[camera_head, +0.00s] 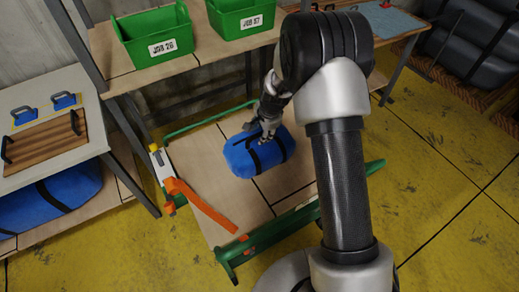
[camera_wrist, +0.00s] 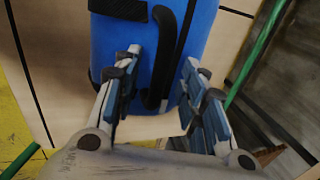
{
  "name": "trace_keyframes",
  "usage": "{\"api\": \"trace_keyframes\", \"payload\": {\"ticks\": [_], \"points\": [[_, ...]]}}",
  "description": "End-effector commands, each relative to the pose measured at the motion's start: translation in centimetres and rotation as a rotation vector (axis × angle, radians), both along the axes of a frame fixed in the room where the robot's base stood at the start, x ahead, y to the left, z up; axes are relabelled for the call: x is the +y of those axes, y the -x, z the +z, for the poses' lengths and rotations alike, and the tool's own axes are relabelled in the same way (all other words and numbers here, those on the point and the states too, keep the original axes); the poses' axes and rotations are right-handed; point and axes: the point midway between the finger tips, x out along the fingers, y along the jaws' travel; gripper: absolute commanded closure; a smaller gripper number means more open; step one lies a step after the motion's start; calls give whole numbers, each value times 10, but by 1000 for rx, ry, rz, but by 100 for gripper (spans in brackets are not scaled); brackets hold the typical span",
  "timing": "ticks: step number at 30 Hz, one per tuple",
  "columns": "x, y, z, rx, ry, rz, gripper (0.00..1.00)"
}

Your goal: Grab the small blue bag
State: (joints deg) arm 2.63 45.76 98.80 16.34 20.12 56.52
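The small blue bag (camera_head: 243,158) with black straps lies on the wooden deck of a low cart (camera_head: 205,150). My gripper (camera_head: 266,132) is over the bag's top. In the wrist view the bag (camera_wrist: 203,40) fills the upper middle, with a raised black handle (camera_wrist: 172,58). My gripper (camera_wrist: 160,82) is open there, one finger on each side of the handle. I cannot tell whether either finger touches the bag.
The cart has green rails (camera_head: 300,212) and an orange bar (camera_head: 200,205). A larger blue bag (camera_head: 50,202) lies on a shelf under the left table (camera_head: 60,90). Green bins (camera_head: 155,35) stand on the back shelf. Yellow floor (camera_head: 440,170) is clear at right.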

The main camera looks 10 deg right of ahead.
Motion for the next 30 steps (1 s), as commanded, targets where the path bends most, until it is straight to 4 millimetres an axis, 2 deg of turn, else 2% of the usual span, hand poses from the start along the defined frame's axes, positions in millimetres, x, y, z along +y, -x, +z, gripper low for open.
{"api": "trace_keyframes", "payload": {"ticks": [1,3,11,27,30], "points": [[1,-2,-12,1,0,0,62],[2,-5,-19,-1,0,0,62],[2,-7,-20,-2,0,0,62],[2,-6,-21,-1,0,0,98],[2,-6,-21,-1,-1,-1,100]]}}
